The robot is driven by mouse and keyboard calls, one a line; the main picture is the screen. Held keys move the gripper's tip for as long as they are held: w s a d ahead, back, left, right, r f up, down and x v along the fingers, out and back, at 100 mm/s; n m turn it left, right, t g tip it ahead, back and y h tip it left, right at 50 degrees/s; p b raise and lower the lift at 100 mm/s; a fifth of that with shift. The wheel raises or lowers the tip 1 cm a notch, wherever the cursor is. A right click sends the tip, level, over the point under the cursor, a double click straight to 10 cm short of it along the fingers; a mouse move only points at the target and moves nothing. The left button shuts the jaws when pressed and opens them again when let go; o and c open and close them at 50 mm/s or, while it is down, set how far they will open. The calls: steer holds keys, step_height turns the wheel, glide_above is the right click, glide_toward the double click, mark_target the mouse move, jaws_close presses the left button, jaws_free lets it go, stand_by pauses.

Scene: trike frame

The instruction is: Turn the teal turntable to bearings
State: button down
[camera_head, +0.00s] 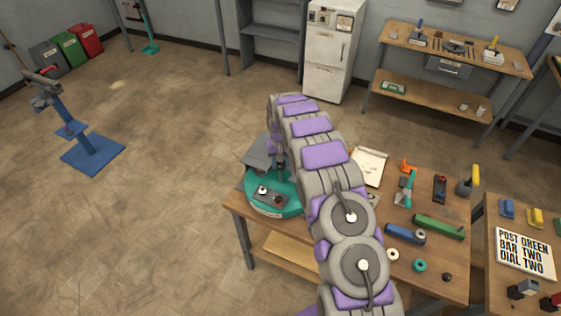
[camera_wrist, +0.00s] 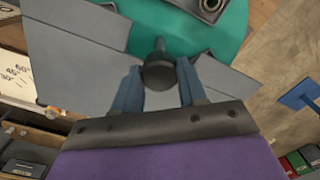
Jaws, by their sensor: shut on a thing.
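The teal turntable (camera_head: 293,194) sits at the left end of the wooden workbench, partly hidden by my arm. A grey tray (camera_head: 271,197) with small round parts lies on its near side, and a grey angled plate (camera_head: 258,154) is at its far side. A pale label shows on its front rim. In the wrist view the teal disc (camera_wrist: 190,28) is at the top with grey plates around it. A dark upright knob (camera_wrist: 158,70) stands there, with the blue fingers of my gripper (camera_wrist: 158,82) on both sides of it. My gripper is shut on this knob.
The workbench (camera_head: 340,238) holds a notepad (camera_head: 369,166), a green bar (camera_head: 438,227), a blue block, rings and tools to the right. A side table carries a sign (camera_head: 524,253). A blue stand (camera_head: 92,150) is at left. The floor between is open.

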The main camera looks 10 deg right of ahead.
steer(key=shift+w+r, duration=0.3)
steer(key=shift+w, duration=0.05)
steer(key=c, duration=1)
jaws_free()
steer(key=o, duration=0.3)
steer(key=shift+f, duration=0.2)
steer(key=shift+o, duration=0.4)
steer(key=shift+s, duration=0.15)
step_height(320, 180, up, 17)
steer(key=shift+r+p, duration=0.15)
steer(key=shift+p, duration=0.15)
steer(key=shift+a, duration=0.1)
